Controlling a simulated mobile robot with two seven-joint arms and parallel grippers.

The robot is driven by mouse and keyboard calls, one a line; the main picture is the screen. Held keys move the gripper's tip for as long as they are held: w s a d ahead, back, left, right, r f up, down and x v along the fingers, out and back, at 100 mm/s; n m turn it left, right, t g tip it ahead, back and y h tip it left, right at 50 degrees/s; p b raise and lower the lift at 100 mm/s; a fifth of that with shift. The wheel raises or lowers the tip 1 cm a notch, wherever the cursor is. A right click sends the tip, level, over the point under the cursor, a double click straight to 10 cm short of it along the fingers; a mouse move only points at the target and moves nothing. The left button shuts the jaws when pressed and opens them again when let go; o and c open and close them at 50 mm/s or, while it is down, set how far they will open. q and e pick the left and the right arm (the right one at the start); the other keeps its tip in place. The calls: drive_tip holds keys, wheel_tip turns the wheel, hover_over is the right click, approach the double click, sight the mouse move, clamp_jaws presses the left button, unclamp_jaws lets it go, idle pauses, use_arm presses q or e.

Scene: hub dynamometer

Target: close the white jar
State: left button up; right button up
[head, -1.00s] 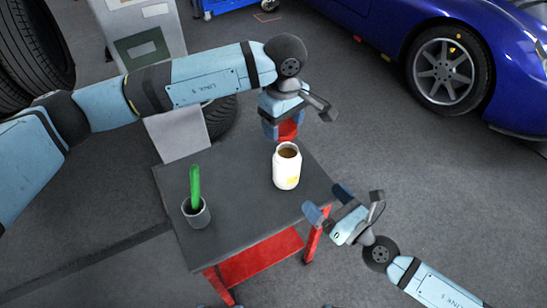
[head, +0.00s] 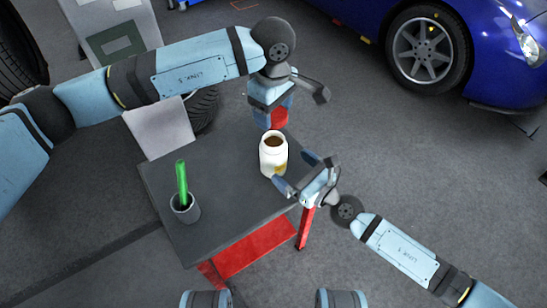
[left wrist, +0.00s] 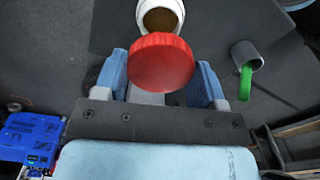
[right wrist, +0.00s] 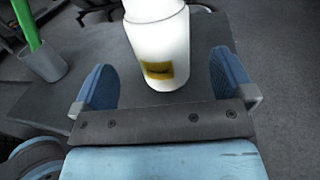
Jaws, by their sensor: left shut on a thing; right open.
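The white jar (head: 273,156) stands upright and open on the dark table, brown inside, with a yellow label. It also shows in the left wrist view (left wrist: 160,14) and the right wrist view (right wrist: 160,45). My left gripper (head: 272,118) is shut on the red lid (left wrist: 161,61), held just behind the jar in the head view and apart from its mouth. My right gripper (head: 294,172) is open beside the jar's right side. In the right wrist view the jar stands ahead of and between its fingers (right wrist: 163,88), with gaps at both sides.
A grey cup (head: 186,209) with a green stick (head: 181,180) stands at the table's left. The dark table top (head: 225,210) is clear between cup and jar. A blue car (head: 490,60) stands far behind at right.

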drive_tip(key=shift+x, duration=3.15)
drive_tip(key=shift+c, duration=0.2)
drive_tip(key=c, duration=1.2)
use_arm(q)
hover_over(274, 144)
drive_tip(key=shift+f, duration=2.5)
use_arm(e)
drive_tip(key=shift+c, duration=0.2)
use_arm(q)
drive_tip(key=shift+f, duration=0.9)
drive_tip(key=shift+f, duration=0.55)
